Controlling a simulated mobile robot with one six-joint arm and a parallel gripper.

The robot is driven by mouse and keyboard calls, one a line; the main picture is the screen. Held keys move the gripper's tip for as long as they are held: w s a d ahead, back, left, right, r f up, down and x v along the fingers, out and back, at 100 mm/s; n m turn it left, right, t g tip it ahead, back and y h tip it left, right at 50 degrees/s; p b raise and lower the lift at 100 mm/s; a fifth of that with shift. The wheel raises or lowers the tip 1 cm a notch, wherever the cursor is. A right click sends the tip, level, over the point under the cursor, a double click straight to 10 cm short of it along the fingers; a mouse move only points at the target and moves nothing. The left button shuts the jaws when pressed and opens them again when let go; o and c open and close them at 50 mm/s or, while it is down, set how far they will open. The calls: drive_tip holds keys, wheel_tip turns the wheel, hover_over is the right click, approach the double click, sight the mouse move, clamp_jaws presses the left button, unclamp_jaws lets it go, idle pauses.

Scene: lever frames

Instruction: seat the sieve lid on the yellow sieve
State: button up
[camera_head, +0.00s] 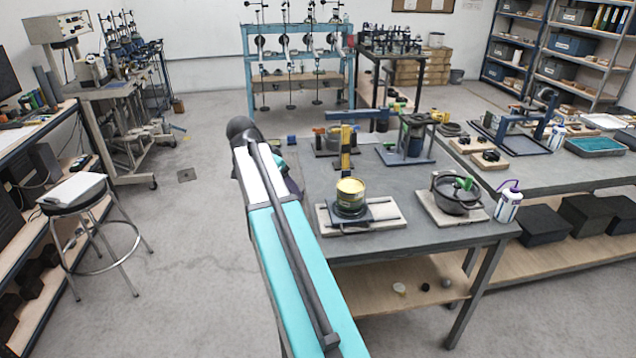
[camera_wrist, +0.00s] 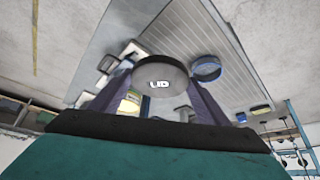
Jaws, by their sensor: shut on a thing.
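The yellow sieve (camera_head: 350,192) stands upright on a dark stand on a pale board near the front edge of the grey table. My gripper (camera_wrist: 160,86) is shut on the sieve lid (camera_wrist: 161,72), a round grey disc marked "LID", held between the two purple fingers in the wrist view. In the head view my arm hides the lid and most of the gripper, which is at the table's left side, left of the sieve. The lid is apart from the sieve.
A yellow upright (camera_head: 346,148) rises just behind the sieve. A dark pot (camera_head: 457,194) on a board and a white bottle (camera_head: 508,203) stand to its right. A blue ring (camera_wrist: 206,69) shows beside the lid in the wrist view.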

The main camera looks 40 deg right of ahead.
drive_tip(key=w+a+n+t+b, duration=0.1)
drive_tip(key=w+a+n, duration=0.1)
drive_tip(key=a, duration=0.7)
drive_tip(key=w+a+f+n+t+y+b, duration=0.1)
drive_tip(key=a+n, duration=0.3)
drive_tip(key=a, duration=0.6)
drive_tip(key=shift+w+f+n+t, duration=0.3)
drive_tip(key=shift+w+n+t, duration=0.15)
drive_tip(key=shift+w, duration=0.2)
drive_tip(key=a+n+y, duration=0.1)
drive_tip(key=a+n, duration=0.1)
drive_tip(key=a, duration=0.2)
drive_tip(key=a+n+t+y, duration=0.1)
drive_tip(key=a+n, duration=0.2)
drive_tip(key=a, duration=0.1)
drive_tip(key=a+n+t+y+b, duration=0.1)
drive_tip(key=a+n, duration=0.2)
drive_tip(key=a, duration=0.2)
drive_tip(key=shift+a+f+t, duration=0.1)
drive_tip(key=shift+f+t, duration=0.05)
drive_tip(key=shift+t, duration=0.1)
drive_tip(key=shift+a+r+n+y, duration=0.1)
drive_tip(key=shift+a+n+y, duration=0.3)
drive_tip(key=shift+n, duration=0.3)
drive_tip(key=shift+a+r+n+y, duration=0.1)
drive_tip(key=shift+a+n+y, duration=0.15)
drive_tip(key=shift+n+y, duration=0.35)
drive_tip(key=shift+a, duration=0.1)
